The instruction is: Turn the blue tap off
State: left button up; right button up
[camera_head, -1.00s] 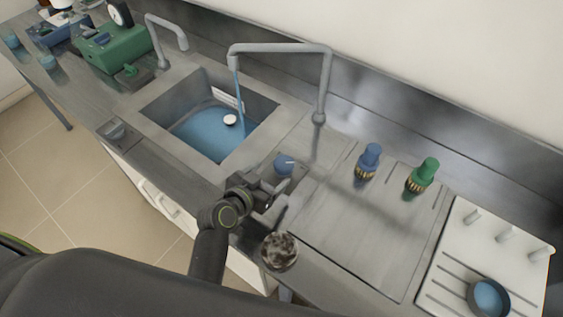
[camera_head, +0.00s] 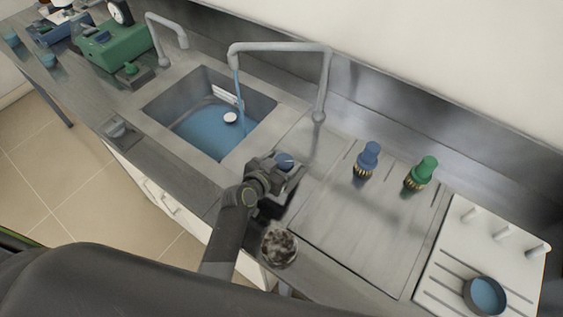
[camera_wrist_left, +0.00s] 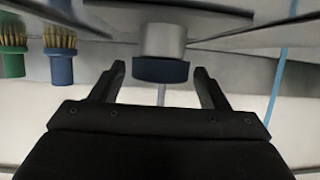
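The blue tap knob (camera_head: 285,160) stands on the counter to the right of the sink, with a pale mark on its top. The tall grey spout (camera_head: 280,48) pours a blue stream of water (camera_head: 240,95) into the sink (camera_head: 212,125). My left gripper (camera_head: 280,171) is at the knob. In the left wrist view the dark blue knob (camera_wrist_left: 161,71) sits between the tips of my open left gripper (camera_wrist_left: 160,80), with a small gap on each side. My right gripper is in neither view.
A blue brush (camera_head: 367,160) and a green brush (camera_head: 422,172) stand to the right on the counter. A brown-white round object (camera_head: 279,248) is near the front edge. A white rack (camera_head: 455,255) with a blue-filled dish (camera_head: 486,295) is at far right.

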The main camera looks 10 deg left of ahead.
pick_arm(q)
jog(key=c, duration=0.8)
jog(key=shift+a+f+m+h+b, duration=0.1)
jog(key=shift+f+m+h+b, duration=0.1)
jog(key=shift+m+h+b, duration=0.55)
jog(key=m+g+h+b, duration=0.2)
jog(key=b, duration=0.2)
jog(key=m+g+h+b, duration=0.1)
jog(key=m+h+b, duration=0.1)
jog(key=b, duration=0.2)
jog(key=shift+w+a+f+g, duration=0.1)
jog(key=shift+w+a+g, duration=0.1)
jog(key=shift+g, duration=0.2)
jog(key=shift+r+m+g+h+b, duration=0.3)
jog(key=shift+m+g+h+b, duration=0.45)
jog(key=shift+m+b, duration=0.3)
jog(key=o, duration=0.9)
jog(key=shift+o, duration=0.2)
